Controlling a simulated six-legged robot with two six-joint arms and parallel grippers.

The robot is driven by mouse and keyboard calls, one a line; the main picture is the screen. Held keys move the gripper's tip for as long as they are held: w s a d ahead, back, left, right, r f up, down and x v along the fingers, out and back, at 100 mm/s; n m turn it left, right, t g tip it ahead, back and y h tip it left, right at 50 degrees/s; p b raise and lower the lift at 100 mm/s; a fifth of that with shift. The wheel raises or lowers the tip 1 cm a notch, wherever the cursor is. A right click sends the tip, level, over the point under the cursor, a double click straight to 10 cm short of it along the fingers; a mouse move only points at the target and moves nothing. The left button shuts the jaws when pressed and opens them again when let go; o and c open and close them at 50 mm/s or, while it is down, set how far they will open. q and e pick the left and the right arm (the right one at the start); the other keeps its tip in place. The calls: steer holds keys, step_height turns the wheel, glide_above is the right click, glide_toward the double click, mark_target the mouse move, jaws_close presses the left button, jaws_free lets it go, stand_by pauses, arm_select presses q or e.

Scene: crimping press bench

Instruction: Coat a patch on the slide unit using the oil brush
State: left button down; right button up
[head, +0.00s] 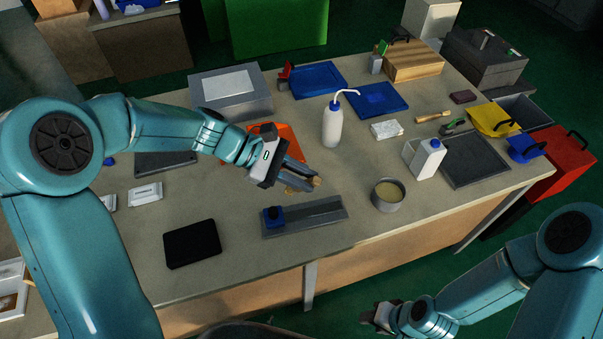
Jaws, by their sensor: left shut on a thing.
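The slide unit (327,217) is a grey rail with a blue block (273,215) at its left end, lying near the front edge of the bench. My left gripper (302,183) is just behind the rail, pointing down and right. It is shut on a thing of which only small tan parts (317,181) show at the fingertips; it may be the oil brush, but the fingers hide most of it. A round grey tin (388,196) with yellowish content stands right of the rail. My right gripper (379,316) is low, off the bench front, its jaws unclear.
A white squeeze bottle (333,126) stands behind the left gripper, by an orange tray (284,135). A white jug (429,157) and dark mat (475,160) are at right. A wooden-handled tool (432,117) lies farther back. A black pad (192,243) lies front left.

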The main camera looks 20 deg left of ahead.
arm_select(q)
steer(key=shift+r+p, duration=0.35)
steer(key=shift+r, duration=0.3)
steer(key=shift+d+f+b, duration=0.15)
steer(key=shift+f+b, duration=0.25)
steer(key=shift+f, duration=0.1)
step_height(320, 180, down, 4)
steer(key=b, duration=0.3)
steer(key=shift+f, duration=0.1)
steer(key=shift+b, duration=0.3)
